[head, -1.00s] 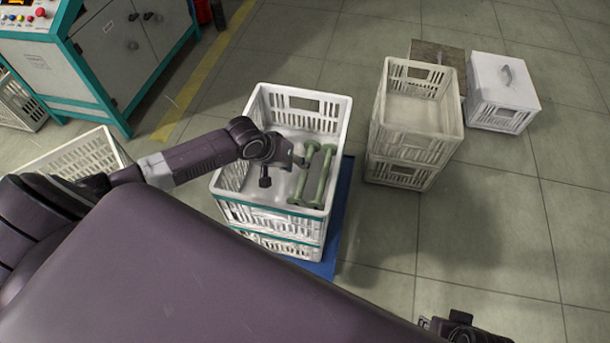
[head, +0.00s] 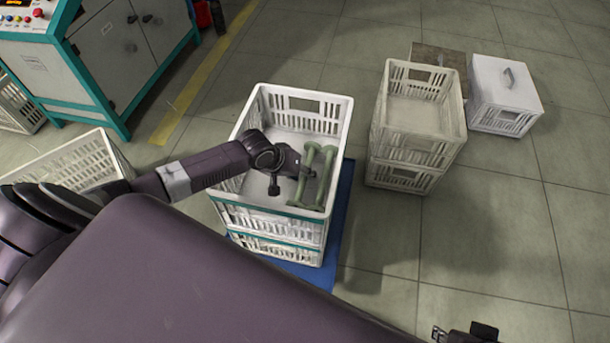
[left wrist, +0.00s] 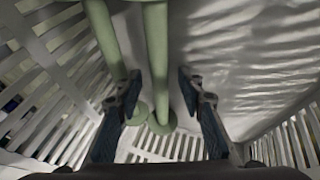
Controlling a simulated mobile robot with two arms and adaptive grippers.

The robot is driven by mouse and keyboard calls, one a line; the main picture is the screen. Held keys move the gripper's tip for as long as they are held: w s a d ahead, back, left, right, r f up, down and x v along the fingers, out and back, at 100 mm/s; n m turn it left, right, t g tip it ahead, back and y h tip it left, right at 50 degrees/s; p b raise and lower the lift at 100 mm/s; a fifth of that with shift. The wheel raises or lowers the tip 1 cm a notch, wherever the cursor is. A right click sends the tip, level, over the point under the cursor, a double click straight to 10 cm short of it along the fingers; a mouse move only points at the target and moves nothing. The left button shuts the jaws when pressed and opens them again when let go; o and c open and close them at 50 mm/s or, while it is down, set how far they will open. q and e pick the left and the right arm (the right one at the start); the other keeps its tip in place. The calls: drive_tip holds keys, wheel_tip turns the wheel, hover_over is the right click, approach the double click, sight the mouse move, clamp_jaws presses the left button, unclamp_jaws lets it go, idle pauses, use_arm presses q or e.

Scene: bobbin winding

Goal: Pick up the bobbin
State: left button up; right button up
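Two pale green bobbins, a left one (head: 304,182) and a right one (head: 325,178), lie side by side in the right part of a white slatted crate (head: 345,135). My left gripper (head: 306,170) is inside the crate, at the left bobbin. In the left wrist view its two fingers (left wrist: 159,78) are apart. One bobbin (left wrist: 156,45) runs through the gap between them, with no clear contact. The other bobbin (left wrist: 104,38) passes close by the left finger, which hides part of it. A dark part at the bottom right edge seems to be my right gripper (head: 468,333), mostly cut off.
The crate is stacked on another, on a blue base (head: 343,215). More stacked crates (head: 455,130) stand to the right, with a lidded white box (head: 505,85) behind. A machine cabinet (head: 120,55) stands at the back left.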

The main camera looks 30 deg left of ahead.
use_arm(q)
drive_tip(key=shift+c, duration=0.6)
clamp_jaws()
drive_tip(key=shift+r, duration=0.15)
